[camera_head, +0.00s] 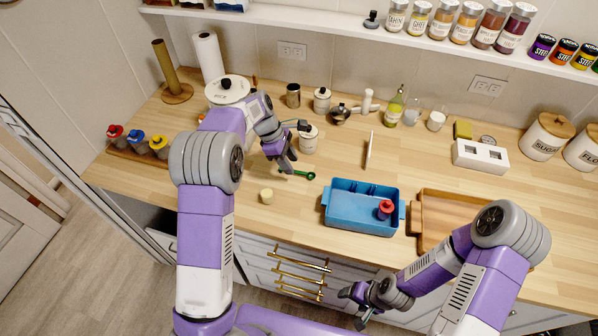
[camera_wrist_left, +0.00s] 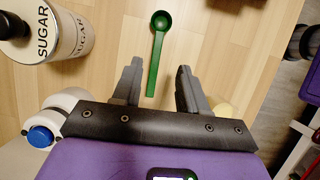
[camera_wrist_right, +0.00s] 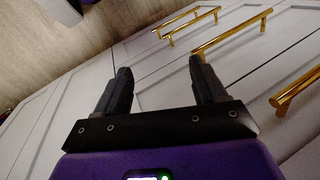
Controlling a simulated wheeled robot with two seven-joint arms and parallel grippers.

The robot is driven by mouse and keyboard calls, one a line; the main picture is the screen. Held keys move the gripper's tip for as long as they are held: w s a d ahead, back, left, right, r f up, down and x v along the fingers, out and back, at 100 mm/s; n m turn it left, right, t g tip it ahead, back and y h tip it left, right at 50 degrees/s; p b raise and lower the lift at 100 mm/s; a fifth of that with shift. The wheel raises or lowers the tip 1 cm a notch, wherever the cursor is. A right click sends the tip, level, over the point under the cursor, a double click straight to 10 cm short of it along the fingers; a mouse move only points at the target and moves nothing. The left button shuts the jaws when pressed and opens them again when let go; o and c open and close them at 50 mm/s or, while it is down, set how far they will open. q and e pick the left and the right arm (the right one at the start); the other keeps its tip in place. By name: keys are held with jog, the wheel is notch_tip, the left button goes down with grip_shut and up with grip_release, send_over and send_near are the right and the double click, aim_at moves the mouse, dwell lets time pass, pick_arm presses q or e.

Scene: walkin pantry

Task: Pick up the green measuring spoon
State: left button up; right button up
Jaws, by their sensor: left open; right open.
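The green measuring spoon (camera_head: 304,174) lies on the wooden counter in the head view, just right of my left gripper (camera_head: 290,163). In the left wrist view the spoon (camera_wrist_left: 156,55) lies with its bowl away from me and its handle end pointing between my fingers. My left gripper (camera_wrist_left: 158,85) is open and empty, with its fingertips on either side of the handle end. My right gripper (camera_head: 362,302) is low in front of the counter. In the right wrist view the right gripper (camera_wrist_right: 159,75) is open and empty, facing the cabinet fronts.
A blue tray (camera_head: 345,213) with a red-topped bottle stands right of the spoon, beside a wooden tray (camera_head: 415,222). A small pale cylinder (camera_head: 267,196) stands near the front edge. A sugar canister (camera_wrist_left: 62,35) is close to my left gripper. Gold handles (camera_wrist_right: 232,30) project from the drawers.

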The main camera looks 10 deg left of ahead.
aim_at(298, 172)
pick_arm(q)
jog(key=x, duration=0.2)
jog(key=b+x, duration=0.1)
jog(key=x, duration=0.1)
jog(key=shift+w+d+f, duration=0.15)
jog(key=shift+w+d, duration=0.1)
jog(key=shift+d, duration=0.05)
jog(key=shift+c, duration=0.4)
grip_shut()
